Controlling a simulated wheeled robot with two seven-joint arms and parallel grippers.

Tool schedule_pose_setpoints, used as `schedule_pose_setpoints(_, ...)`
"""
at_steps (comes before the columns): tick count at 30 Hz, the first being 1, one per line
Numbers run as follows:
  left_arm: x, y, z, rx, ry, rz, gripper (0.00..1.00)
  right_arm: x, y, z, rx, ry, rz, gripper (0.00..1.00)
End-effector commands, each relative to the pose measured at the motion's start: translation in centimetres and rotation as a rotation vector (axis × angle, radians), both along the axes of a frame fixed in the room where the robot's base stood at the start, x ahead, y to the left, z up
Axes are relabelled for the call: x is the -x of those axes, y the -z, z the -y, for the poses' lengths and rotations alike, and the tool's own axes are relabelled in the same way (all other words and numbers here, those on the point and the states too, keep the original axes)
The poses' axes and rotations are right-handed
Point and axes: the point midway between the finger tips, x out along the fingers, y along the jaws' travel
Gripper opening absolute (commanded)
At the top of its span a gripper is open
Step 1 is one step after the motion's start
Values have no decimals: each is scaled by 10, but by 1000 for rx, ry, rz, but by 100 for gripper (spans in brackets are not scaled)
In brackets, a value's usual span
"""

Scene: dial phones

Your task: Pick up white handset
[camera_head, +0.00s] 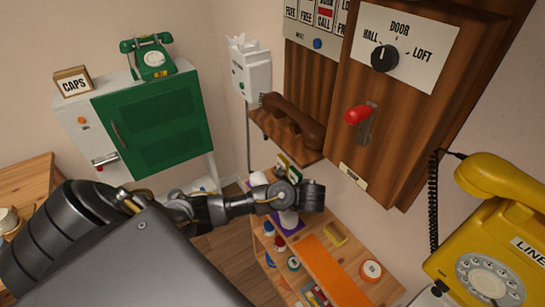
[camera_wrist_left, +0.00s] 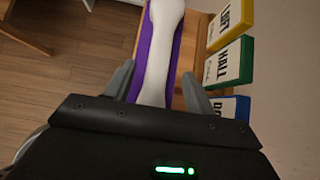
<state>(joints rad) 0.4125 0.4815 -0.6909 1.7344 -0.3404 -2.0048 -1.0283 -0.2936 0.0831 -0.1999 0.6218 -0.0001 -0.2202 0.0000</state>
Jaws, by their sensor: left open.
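The white handset (camera_wrist_left: 160,50) lies lengthwise on a purple strip (camera_wrist_left: 177,48) on a wooden shelf in the left wrist view. In the head view the handset (camera_head: 288,219) is partly hidden by my left arm and gripper. My left gripper (camera_head: 300,197) is over the shelf. In the wrist view, my left gripper's (camera_wrist_left: 158,88) open fingers stand one on each side of the handset's shaft. The handset's near end is hidden behind the gripper body. I cannot tell whether the fingers touch it. My right gripper is not in view.
Upright cards marked LOFT (camera_wrist_left: 232,21), HALL (camera_wrist_left: 229,64) and a blue one (camera_wrist_left: 231,106) stand close right of the handset. A brown handset (camera_head: 293,122) rests on a wooden ledge above. A yellow phone (camera_head: 490,255) is at right, a green cabinet (camera_head: 153,125) at left.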

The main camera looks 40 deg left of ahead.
Motion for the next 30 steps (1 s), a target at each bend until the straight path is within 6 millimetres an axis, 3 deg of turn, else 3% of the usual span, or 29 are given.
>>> schedule_pose_setpoints(8, -2, 5, -5, -1, 1, -1, 55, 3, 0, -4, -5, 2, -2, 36)
schedule_pose_setpoints(18, -9, 37, -34, -1, 1, -1, 55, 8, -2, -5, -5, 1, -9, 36)
schedule_pose_setpoints(26, -10, 39, -35, 0, 1, 0, 55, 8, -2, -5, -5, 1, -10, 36)
schedule_pose_setpoints(30, -10, 39, -35, 0, 1, 0, 38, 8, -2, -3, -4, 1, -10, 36)
